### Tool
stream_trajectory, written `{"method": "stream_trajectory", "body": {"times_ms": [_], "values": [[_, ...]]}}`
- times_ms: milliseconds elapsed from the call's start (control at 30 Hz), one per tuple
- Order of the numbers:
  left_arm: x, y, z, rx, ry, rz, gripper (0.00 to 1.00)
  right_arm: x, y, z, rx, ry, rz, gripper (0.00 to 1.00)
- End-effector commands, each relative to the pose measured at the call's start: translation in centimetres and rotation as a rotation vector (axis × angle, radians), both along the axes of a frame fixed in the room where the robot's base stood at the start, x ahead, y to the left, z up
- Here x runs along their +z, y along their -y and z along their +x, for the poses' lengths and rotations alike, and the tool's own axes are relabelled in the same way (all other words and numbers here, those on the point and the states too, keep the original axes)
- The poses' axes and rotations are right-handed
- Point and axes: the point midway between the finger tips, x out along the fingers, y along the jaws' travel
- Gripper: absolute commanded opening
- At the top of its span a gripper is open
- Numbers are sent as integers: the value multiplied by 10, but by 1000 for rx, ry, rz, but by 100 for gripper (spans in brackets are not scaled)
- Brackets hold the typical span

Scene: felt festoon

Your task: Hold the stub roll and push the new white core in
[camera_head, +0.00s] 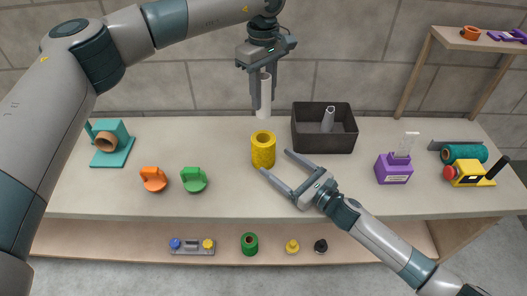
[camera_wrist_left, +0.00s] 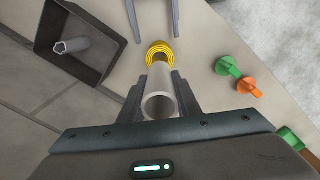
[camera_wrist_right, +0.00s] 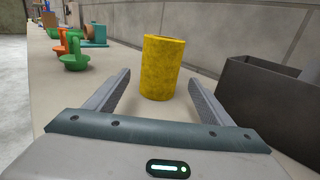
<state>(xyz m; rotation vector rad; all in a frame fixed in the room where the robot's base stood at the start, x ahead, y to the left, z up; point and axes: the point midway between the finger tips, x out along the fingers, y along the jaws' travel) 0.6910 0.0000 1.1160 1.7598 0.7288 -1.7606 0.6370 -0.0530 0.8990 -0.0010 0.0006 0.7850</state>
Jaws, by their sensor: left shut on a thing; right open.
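The yellow stub roll (camera_head: 263,150) stands upright on the table with its hollow end up. It also shows in the left wrist view (camera_wrist_left: 160,53) and the right wrist view (camera_wrist_right: 160,68). My left gripper (camera_head: 264,92) is shut on the white core (camera_head: 263,100), a hollow tube held upright behind and above the roll. The core points toward the roll in the left wrist view (camera_wrist_left: 160,95). My right gripper (camera_head: 274,163) is open in front of the roll. Its fingers point at the roll from either side, and the roll appears just beyond the fingertips in the right wrist view.
A dark open bin (camera_head: 324,140) with a pale tube (camera_head: 328,119) in it stands right of the roll. Orange (camera_head: 153,178) and green (camera_head: 194,179) handled pieces lie to the left. A purple block (camera_head: 394,169) and a yellow tape dispenser (camera_head: 468,173) stand at right.

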Motion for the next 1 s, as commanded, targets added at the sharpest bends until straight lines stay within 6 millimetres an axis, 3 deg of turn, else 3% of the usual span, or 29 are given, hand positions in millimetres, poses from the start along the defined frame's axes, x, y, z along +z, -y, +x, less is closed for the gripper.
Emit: {"method": "stream_trajectory", "body": {"times_ms": [500,967,1000], "values": [[0,0,0,0,0,0,8,0,-48,48,0,1,1,75],[0,0,0,0,0,0,8,0,-53,53,0,0,1,75],[0,0,0,0,0,0,8,0,-53,53,0,0,1,66]]}}
